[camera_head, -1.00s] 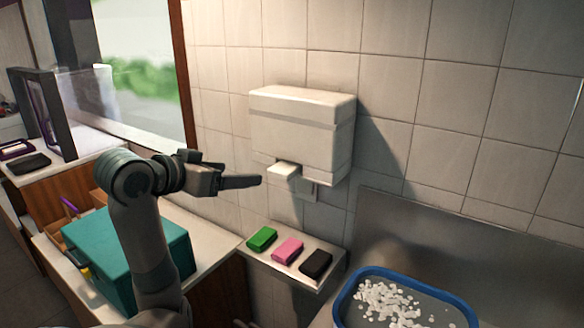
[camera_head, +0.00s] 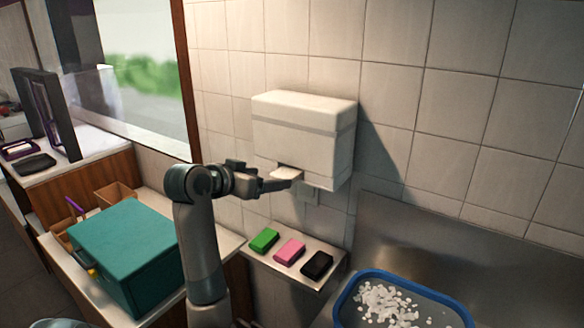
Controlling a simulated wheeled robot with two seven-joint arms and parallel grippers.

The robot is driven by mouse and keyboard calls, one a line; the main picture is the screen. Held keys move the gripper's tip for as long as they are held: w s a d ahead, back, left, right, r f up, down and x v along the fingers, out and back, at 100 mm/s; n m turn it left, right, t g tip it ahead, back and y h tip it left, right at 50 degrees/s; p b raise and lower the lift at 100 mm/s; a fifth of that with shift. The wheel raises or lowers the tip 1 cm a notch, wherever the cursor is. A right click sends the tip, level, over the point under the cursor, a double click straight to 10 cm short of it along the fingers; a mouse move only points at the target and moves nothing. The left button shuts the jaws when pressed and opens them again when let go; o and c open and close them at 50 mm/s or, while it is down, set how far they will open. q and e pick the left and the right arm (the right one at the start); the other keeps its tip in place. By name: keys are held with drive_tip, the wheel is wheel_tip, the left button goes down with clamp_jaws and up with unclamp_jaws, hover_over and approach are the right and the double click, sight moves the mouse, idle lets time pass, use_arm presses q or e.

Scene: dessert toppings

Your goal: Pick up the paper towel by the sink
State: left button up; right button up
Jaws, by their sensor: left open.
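A white paper towel dispenser (camera_head: 303,130) is fixed to the tiled wall. A small white paper towel (camera_head: 283,172) sticks out of the slot at its lower edge. My left gripper (camera_head: 292,178) is at that slot, its fingertips at the towel's outer end. The fingers are open and seen side-on, one largely hiding the other, so I cannot tell whether the towel lies between them. My right gripper is not in view.
Below the dispenser a small metal shelf (camera_head: 248,251) holds green, pink and black sponges. A blue-rimmed tub (camera_head: 344,301) of white pieces stands at lower right. A teal box (camera_head: 125,240) sits on the counter at left.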

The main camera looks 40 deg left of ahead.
sight(283, 174)
use_arm(q)
drive_tip(key=shift+w+f, duration=0.2)
drive_tip(key=shift+w, duration=0.3)
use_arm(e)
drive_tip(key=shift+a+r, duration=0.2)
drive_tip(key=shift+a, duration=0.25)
use_arm(q)
drive_tip(key=shift+w+r+p, duration=0.1)
drive_tip(key=shift+w+p, duration=0.3)
drive_tip(key=shift+p, duration=0.1)
drive_tip(key=p+x, duration=0.1)
drive_tip(key=x, duration=0.1)
drive_tip(key=p+x, duration=0.1)
drive_tip(key=shift+w+r+p, duration=0.2)
drive_tip(key=shift+w+p, duration=0.1)
drive_tip(key=shift+w, duration=0.05)
drive_tip(key=shift+w+a+f, duration=0.1)
drive_tip(key=shift+w+f, duration=0.2)
drive_tip(key=shift+w, duration=0.1)
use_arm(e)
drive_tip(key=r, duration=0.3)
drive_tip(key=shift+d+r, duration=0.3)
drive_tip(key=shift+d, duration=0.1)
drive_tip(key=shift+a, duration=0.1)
use_arm(q)
drive_tip(key=c, duration=1.1)
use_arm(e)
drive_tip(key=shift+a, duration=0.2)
